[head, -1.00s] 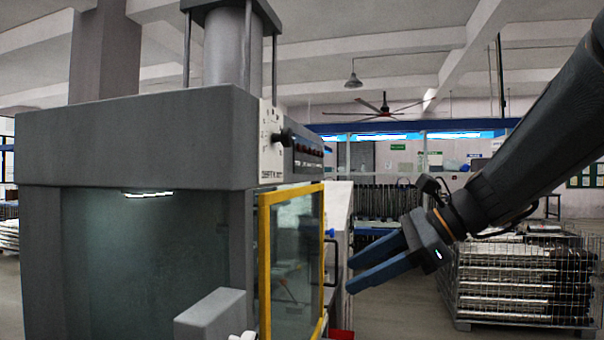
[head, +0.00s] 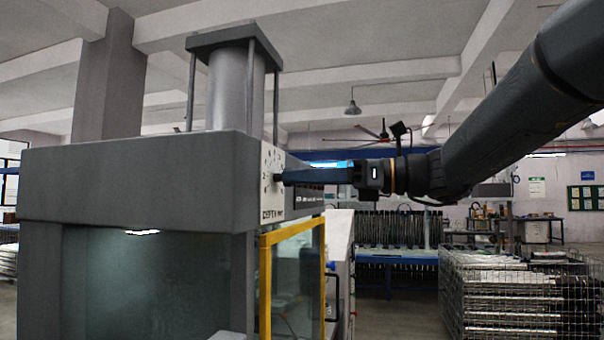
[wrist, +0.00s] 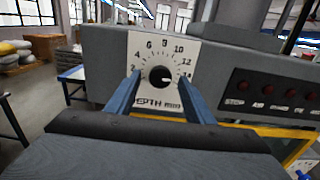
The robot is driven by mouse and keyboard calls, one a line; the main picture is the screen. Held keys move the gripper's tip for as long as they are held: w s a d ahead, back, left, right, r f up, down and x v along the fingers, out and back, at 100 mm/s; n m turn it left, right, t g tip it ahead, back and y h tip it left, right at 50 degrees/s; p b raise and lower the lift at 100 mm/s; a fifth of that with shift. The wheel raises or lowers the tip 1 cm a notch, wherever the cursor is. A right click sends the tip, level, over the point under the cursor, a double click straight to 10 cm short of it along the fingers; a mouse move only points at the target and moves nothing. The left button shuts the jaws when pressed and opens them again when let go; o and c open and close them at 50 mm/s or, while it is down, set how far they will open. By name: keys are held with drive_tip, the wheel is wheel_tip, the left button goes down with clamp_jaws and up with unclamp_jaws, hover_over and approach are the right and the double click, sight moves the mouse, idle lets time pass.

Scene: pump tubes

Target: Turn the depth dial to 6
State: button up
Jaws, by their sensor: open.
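The depth dial (wrist: 160,76) is a round black knob on a white plate (wrist: 144,46) with printed numbers from 2 to 14. A small light mark on the knob seems to face right, toward the 14 side. In the head view the plate (head: 268,160) is seen nearly edge-on at the machine's upper corner. My gripper (wrist: 159,77) is open, with one blue finger on each side of the knob. In the head view my gripper (head: 284,177) reaches level to the dial and covers the knob. Contact with the knob cannot be told.
The grey machine head (head: 130,160) carries the plate. A row of red buttons (wrist: 268,91) sits right of the dial. A yellow-framed door (head: 265,290) hangs below. A wire cage of metal parts (head: 505,300) stands at right. Open air lies under my arm.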

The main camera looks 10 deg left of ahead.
drive_tip(key=shift+a, duration=0.3)
drive_tip(key=c, duration=1)
drive_tip(key=shift+c, duration=0.2)
drive_tip(key=shift+f+b, duration=0.1)
drive_tip(key=shift+b, duration=0.2)
drive_tip(key=shift+w+n+b, duration=0.15)
drive_tip(key=shift+n+b, duration=11.65)
drive_tip(key=shift+b, duration=2.45)
